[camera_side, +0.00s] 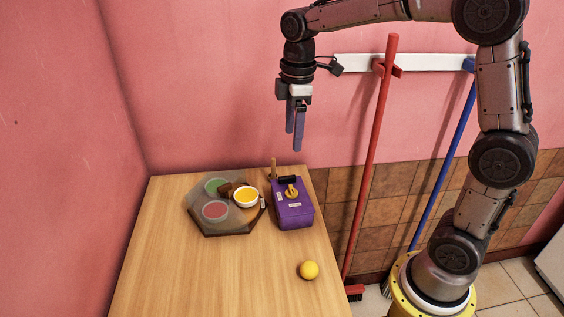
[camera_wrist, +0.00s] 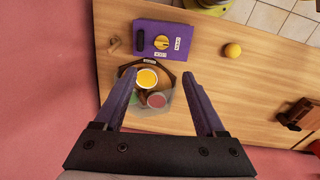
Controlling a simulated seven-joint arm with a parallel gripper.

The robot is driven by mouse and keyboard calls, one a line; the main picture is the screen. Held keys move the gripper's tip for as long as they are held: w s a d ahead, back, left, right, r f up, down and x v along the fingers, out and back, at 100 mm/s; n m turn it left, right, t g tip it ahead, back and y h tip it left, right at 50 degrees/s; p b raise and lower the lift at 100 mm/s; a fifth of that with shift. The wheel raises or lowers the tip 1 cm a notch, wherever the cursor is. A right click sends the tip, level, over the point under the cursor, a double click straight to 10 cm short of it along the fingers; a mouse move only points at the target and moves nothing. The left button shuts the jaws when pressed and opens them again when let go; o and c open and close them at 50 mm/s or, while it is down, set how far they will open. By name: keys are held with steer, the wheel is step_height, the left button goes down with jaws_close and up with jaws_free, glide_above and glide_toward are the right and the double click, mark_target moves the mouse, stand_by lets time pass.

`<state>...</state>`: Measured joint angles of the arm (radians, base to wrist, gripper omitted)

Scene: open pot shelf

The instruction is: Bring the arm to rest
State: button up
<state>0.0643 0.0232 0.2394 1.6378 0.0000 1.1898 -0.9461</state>
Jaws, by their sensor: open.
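My gripper (camera_side: 295,130) hangs pointing down, high above the back of the wooden table (camera_side: 165,270) in the side view. In the wrist view its two purple fingers (camera_wrist: 160,90) stand wide apart with nothing between them that they touch. It is open and empty, well clear of everything below. My arm is bent, raised from its base at the right and reaching left.
A dark-rimmed hexagonal tray (camera_side: 225,234) holds a green, a red and a yellow round dish. Beside it stands a purple box (camera_side: 295,216) with a yellow knob. A yellow ball (camera_side: 309,270) lies near the table's right edge. A red-handled broom (camera_side: 372,170) leans behind.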

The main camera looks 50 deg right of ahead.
steer(key=s+a+r+m+t, duration=0.1)
steer(key=s+r+m+t, duration=0.15)
steer(key=s, duration=0.65)
steer(key=s+a+r+m+t, duration=0.1)
steer(key=s+r+m+t, duration=0.15)
steer(key=s, duration=0.55)
steer(key=s+f+m, duration=0.4)
steer(key=m, duration=0.1)
steer(key=shift+a+f, duration=0.2)
steer(key=shift+f, duration=0.15)
